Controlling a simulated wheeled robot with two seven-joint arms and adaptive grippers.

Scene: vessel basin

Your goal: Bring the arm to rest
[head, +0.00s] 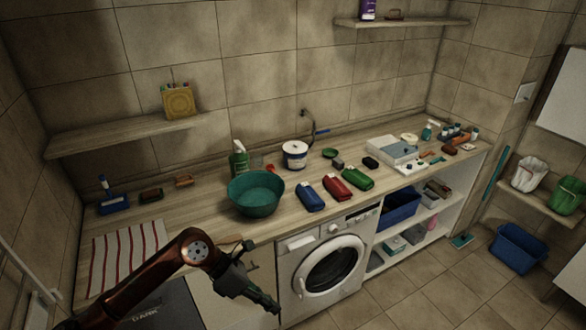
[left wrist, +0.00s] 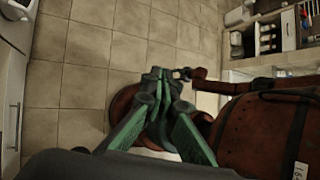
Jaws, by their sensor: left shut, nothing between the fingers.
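My left arm comes in from the lower left of the head view, bent at a copper-coloured elbow joint. My left gripper (head: 268,301) hangs in front of the counter, left of the washing machine door, pointing down and to the right. In the left wrist view its green fingers (left wrist: 160,78) are closed together with nothing between them. Below them are floor tiles and parts of my own body. My right gripper cannot be made out in the head view.
The wooden counter (head: 200,225) carries a green basin (head: 255,194), a blue (head: 310,196), a red (head: 338,188) and a green packet (head: 357,179), and a striped cloth (head: 125,255). The washing machine (head: 295,268) is close beside my left gripper.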

